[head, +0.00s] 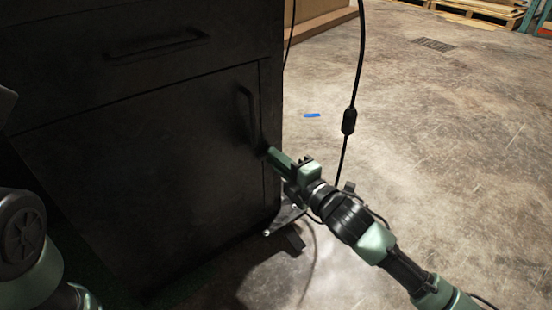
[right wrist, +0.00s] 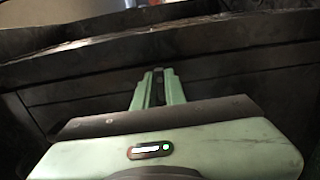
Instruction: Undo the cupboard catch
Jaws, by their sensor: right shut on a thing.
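The black cupboard has a closed door (head: 140,180) with a dark upright bar handle (head: 247,112) near its right edge. No separate catch can be made out on the dark front. My right gripper (head: 270,153) reaches in from the lower right, its green fingers at the lower end of the handle. It is shut on the handle; the exact contact is dark and partly hidden by the fingers. In the right wrist view the two green fingers (right wrist: 157,90) lie close together, pointing at the dark cupboard front.
A drawer with a bar handle (head: 157,46) sits above the door. A black cable with an inline block (head: 349,121) hangs right of the cupboard. A caster foot (head: 287,232) stands under its right corner. The concrete floor (head: 450,140) to the right is mostly open.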

